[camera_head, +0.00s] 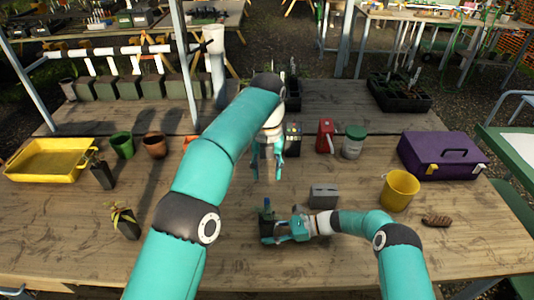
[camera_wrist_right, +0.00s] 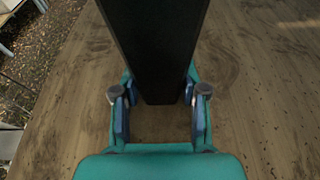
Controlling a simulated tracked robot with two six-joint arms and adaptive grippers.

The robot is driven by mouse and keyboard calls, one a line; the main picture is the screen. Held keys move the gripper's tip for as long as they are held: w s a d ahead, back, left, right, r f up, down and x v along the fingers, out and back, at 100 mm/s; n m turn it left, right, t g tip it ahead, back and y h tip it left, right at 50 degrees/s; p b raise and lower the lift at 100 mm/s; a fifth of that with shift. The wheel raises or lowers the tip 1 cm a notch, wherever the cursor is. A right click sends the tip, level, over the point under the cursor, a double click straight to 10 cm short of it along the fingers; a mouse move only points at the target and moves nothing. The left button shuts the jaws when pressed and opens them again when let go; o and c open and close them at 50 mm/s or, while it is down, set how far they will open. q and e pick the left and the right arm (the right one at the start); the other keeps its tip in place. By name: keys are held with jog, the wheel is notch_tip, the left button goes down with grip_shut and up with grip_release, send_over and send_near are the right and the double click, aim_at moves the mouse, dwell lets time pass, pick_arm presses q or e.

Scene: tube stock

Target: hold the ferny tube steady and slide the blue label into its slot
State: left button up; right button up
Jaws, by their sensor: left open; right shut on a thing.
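A dark tapered tube (camera_head: 267,227) with a small green plant on top stands upright on the table; I take it for the ferny tube, though its leaves are too small to be sure. My right gripper (camera_head: 277,230) is shut on it from the right. In the right wrist view the dark tube (camera_wrist_right: 155,45) fills the space between the fingers of the gripper (camera_wrist_right: 160,110). My left gripper (camera_head: 268,175) is open and empty, pointing down behind the tube, apart from it. A small bluish patch shows at the plant; I cannot tell whether it is the blue label. The slot cannot be made out.
A strappy-leaved tube (camera_head: 127,225) leans at left. A yellow tray (camera_head: 50,160) and purple box (camera_head: 440,156) flank the table. The front is clear.

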jog(key=o, duration=0.9)
jog(key=shift+o, duration=0.2)
jog(key=v, duration=1.2)
jog(key=shift+f, duration=0.1)
